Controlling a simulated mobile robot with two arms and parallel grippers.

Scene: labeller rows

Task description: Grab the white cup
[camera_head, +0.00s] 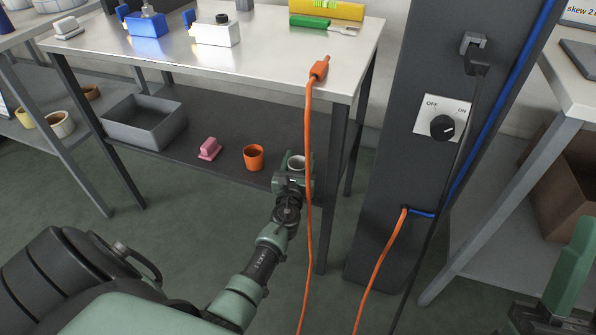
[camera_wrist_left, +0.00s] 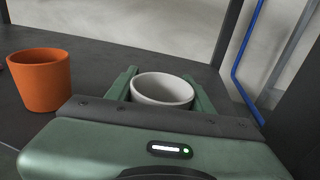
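The white cup (camera_head: 297,162) is on or just above the dark lower shelf of the near table, close to its right end. My left gripper (camera_head: 296,168) is at the cup, with one green finger on each side of it. In the left wrist view the white cup (camera_wrist_left: 163,90) sits between the fingers, its rim up and upright. The fingers are very near its sides; I cannot tell whether they press on it. The cup's lower part is hidden by the gripper. My right gripper (camera_head: 560,290) shows only partly at the lower right, away from the cup.
An orange cup (camera_head: 253,157) stands just left of the white cup, with a pink object (camera_head: 209,149) and a grey bin (camera_head: 146,122) further left. An orange cable (camera_head: 309,200) hangs in front, beside my left gripper. A table leg (camera_head: 330,190) stands to the right.

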